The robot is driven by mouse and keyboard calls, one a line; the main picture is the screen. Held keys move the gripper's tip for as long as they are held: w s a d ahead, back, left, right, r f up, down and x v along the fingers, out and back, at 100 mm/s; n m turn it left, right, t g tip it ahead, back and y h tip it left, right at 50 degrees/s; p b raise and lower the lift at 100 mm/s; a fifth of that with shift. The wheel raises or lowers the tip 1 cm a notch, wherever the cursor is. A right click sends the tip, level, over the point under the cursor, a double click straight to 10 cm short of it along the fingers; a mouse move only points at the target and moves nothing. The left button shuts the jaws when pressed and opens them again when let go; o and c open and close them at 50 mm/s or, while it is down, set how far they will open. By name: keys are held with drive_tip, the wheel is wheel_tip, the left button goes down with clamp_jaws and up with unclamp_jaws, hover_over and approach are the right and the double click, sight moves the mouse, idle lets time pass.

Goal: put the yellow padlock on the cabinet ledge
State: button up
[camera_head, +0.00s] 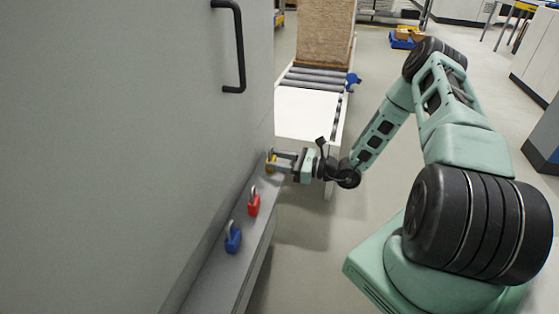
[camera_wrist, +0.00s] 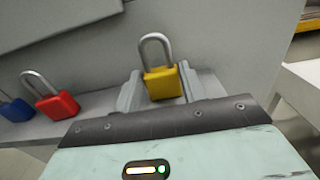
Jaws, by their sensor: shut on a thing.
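The yellow padlock (camera_wrist: 163,83) with a grey shackle is upright between the two fingers of my gripper (camera_wrist: 161,88) in the wrist view. My gripper (camera_head: 280,160) is shut on it. In the head view the padlock (camera_head: 271,161) shows as a small yellow patch at the fingertips, by the far end of the grey cabinet ledge (camera_head: 213,278). Its shackle is hard to make out there. I cannot tell whether its underside touches the ledge.
A red padlock (camera_head: 254,205) and a blue padlock (camera_head: 233,238) stand on the ledge, nearer than my gripper. The cabinet face (camera_head: 120,150) with a black handle (camera_head: 239,50) rises along the ledge's left side. A roller conveyor (camera_head: 310,105) carrying a brown block (camera_head: 325,35) stands beyond.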

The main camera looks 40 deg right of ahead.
drive_tip(key=o, duration=1)
drive_tip(key=shift+r, duration=0.1)
drive_tip(key=v, duration=1.2)
drive_tip(key=shift+r, duration=0.1)
